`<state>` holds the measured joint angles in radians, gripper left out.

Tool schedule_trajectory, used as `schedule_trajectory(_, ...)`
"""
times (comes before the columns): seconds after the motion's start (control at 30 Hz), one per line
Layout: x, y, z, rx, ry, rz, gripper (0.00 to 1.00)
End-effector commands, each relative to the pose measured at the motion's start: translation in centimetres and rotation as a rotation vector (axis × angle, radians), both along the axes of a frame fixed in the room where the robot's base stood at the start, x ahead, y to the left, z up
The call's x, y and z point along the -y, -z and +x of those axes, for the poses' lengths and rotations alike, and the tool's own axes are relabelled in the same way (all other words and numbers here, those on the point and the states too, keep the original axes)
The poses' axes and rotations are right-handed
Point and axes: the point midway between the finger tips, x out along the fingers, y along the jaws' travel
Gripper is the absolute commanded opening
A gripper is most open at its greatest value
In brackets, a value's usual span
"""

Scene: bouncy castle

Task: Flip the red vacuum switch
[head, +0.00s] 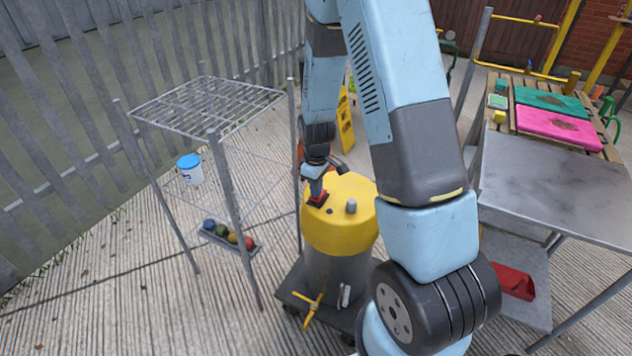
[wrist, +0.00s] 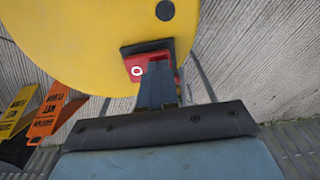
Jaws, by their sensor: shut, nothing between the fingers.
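The vacuum is a grey drum with a yellow top (head: 355,228), standing on a dark wheeled base in the head view. Its yellow top also fills the upper left of the wrist view (wrist: 80,40). The red switch (head: 317,200) sits on a black plate near the top's left edge. In the wrist view the red switch (wrist: 133,66) shows a white ring mark on its left part. My gripper (wrist: 158,68) is shut and empty, with its fingertips at the switch, covering part of it. Whether the tips press on it I cannot tell.
A metal table (head: 560,175) stands right, near a pallet with green and pink pieces. Orange (wrist: 48,112) and yellow (wrist: 18,108) wet-floor signs stand beside the vacuum.

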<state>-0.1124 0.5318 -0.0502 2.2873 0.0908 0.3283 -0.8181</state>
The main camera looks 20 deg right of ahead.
Motion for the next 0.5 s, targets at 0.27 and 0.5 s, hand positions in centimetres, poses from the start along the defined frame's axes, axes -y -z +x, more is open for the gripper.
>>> schedule_trajectory(0.27, -0.01, 0.34, 0.01, 0.000, 0.000, 0.000, 0.00)
schedule_trajectory(0.5, -0.09, 0.57, -0.07, 0.000, 0.000, 0.000, 0.00)
